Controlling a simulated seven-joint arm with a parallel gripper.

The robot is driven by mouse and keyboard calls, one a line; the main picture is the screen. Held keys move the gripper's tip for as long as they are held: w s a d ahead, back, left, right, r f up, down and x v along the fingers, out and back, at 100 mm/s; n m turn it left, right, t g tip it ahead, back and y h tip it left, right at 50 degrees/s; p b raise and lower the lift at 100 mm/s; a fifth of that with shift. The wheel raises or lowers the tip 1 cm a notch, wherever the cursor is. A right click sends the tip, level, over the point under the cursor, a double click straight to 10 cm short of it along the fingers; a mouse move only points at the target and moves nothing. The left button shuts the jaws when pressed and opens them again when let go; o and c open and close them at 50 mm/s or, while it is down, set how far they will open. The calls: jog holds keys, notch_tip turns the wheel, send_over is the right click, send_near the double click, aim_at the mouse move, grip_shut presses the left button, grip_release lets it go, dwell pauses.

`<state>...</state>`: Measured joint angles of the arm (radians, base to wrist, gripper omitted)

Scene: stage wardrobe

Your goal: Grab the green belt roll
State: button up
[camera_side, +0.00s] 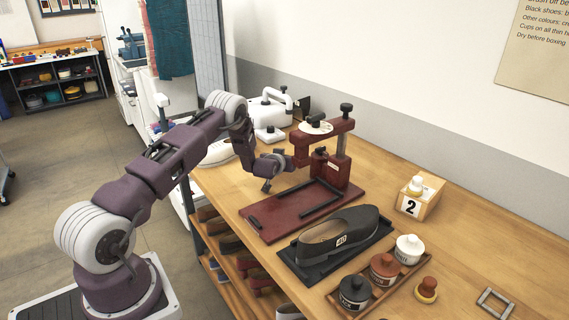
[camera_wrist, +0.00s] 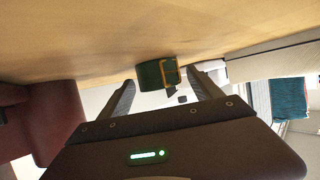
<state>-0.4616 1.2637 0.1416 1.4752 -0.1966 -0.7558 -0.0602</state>
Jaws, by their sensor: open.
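The green belt roll (camera_wrist: 149,76) shows in the wrist view as a dark green coil with a gold buckle (camera_wrist: 170,71) on its right side. It sits at the edge of the wooden table top, just beyond my fingertips. My gripper (camera_wrist: 160,80) is open, with one finger on each side of the roll in the picture and a gap to each. I cannot tell how deep the roll is between them. In the side view my gripper (camera_side: 268,184) is low over the bench, left of the dark red press; I cannot make out the roll there.
The dark red press (camera_side: 325,160) on its base plate stands close to my gripper. A dark shoe (camera_side: 340,238) on a black mat, a tray of jars (camera_side: 383,268) and a wooden box marked 2 (camera_side: 420,200) are further right. A white machine (camera_side: 268,112) stands behind.

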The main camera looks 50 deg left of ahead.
jog(key=c, duration=1.5)
